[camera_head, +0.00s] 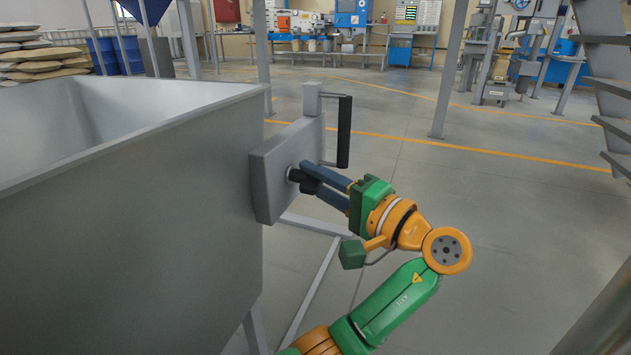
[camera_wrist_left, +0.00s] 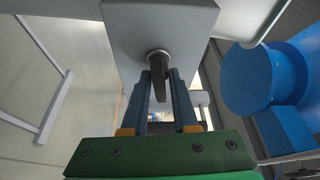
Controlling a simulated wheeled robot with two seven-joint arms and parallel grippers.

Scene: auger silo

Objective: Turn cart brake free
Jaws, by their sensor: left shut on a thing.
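The cart is a big grey open-topped metal bin (camera_head: 130,215) on the left of the head view. A grey box-like plate (camera_head: 268,175) is fixed at its right end. The brake is a small dark lever (camera_wrist_left: 159,88) on a round metal pivot on this plate, clearest in the left wrist view. My left gripper (camera_head: 314,184) is shut on the brake lever, with its blue-grey fingers on either side of it. The fingers partly hide the lever in the head view. My right gripper is not in view.
A black upright handle (camera_head: 344,132) on a bracket stands just above and right of my left gripper. A grey post (camera_head: 450,75) and a stair-like structure (camera_head: 612,85) stand to the right. The floor between is clear. A blue cylinder (camera_wrist_left: 248,78) shows in the wrist view.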

